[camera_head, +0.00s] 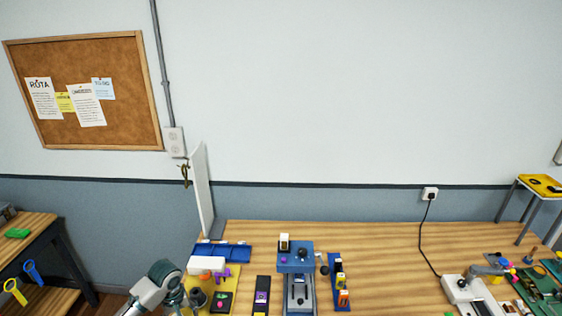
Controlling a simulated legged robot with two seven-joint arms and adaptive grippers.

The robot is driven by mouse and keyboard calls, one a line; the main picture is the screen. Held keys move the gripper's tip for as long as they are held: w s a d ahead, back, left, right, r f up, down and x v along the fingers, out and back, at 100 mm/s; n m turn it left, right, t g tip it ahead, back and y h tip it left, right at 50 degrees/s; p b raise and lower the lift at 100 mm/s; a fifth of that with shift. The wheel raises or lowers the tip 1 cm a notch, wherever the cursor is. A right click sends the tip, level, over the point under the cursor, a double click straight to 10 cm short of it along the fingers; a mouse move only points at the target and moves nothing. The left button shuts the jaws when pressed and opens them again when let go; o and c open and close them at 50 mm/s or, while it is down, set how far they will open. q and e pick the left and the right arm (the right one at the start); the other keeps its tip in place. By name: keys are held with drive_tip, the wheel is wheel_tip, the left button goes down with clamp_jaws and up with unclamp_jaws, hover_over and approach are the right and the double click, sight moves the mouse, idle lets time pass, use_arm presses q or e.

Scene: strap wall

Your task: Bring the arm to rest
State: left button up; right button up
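Part of an arm, grey with dark teal joint rings, shows at the bottom edge left of centre; I take it to be my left arm. It bends over the left end of the wooden bench (380,270). I can make out no fingertips on it, so my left gripper is not seen. My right arm and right gripper are outside the picture.
Close beside the arm are a yellow board (226,272) with small parts, a blue tray (236,252) and an upright white panel (203,190). A blue machine (297,262) stands at centre. A black cable (421,235) hangs at right. Bench between machine and cable is mostly clear.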

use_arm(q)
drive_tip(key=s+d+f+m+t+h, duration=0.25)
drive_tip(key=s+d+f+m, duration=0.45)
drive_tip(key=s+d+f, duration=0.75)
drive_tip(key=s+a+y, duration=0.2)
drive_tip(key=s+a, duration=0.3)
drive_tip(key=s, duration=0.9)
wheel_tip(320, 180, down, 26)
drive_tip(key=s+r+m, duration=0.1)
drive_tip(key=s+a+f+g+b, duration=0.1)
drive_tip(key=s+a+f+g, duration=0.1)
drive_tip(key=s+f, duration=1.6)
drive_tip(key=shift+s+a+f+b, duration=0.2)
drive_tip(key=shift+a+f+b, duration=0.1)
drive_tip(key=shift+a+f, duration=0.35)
